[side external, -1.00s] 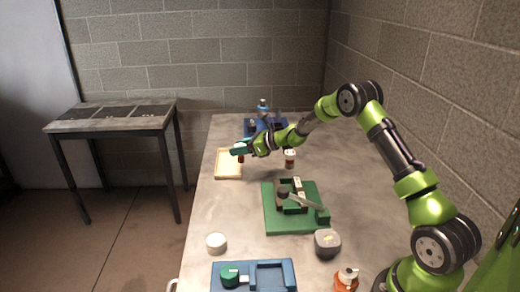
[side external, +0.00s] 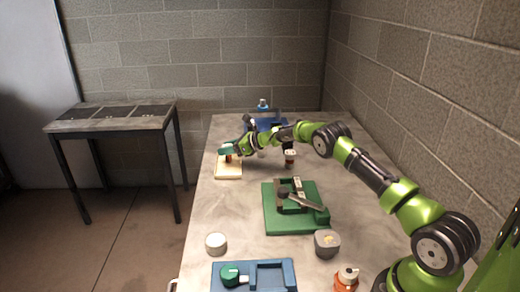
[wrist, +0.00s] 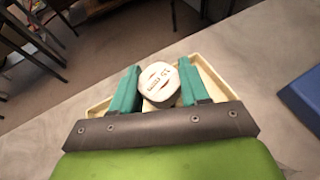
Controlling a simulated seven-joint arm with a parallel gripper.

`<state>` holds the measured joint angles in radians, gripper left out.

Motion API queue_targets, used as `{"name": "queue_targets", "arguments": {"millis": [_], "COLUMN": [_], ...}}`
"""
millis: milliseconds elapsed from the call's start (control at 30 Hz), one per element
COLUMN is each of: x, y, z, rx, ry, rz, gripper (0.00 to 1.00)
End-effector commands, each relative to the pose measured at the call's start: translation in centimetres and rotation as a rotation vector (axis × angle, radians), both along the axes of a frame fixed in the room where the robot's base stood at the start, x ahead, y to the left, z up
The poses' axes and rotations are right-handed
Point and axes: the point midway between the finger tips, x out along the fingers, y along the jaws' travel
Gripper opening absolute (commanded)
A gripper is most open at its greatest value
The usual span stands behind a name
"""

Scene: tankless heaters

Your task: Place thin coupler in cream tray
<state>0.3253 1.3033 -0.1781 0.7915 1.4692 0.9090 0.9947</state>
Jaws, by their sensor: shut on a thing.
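The cream tray (side external: 229,177) is a shallow tray at the far left of the table in the side view, and its rim also shows behind the fingers in the wrist view (wrist: 215,83). My gripper (side external: 229,150), with teal fingers, is shut on a white-topped piece (wrist: 159,84) that I take to be the thin coupler. Its orange-brown lower part (side external: 228,158) shows below the fingers in the side view. The piece hangs upright over the tray. Whether its bottom touches the tray floor is hidden.
A blue fixture (side external: 268,125) lies behind, and a green fixture (side external: 270,215) nearer. A white round piece (side external: 216,243) and a blue base (side external: 220,285) are in front. The table's left edge is close to the tray.

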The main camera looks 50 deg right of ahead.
Motion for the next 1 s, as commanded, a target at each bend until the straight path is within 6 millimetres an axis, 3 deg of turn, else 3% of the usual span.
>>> {"name": "queue_targets", "arguments": {"millis": [367, 400, 533, 1000], "x": [0.04, 0.02, 0.02, -0.63], "y": [0.03, 0.03, 0.03, -0.4], "z": [-0.44, -0.49, -0.48, 0.23], "rx": [0.001, 0.0, 0.0, 0.001], "ry": [-0.003, -0.002, -0.002, -0.002], "rz": [0.0, 0.0, 0.0, -0.002], "gripper": [0.04, 0.5, 0.69, 0.7]}}
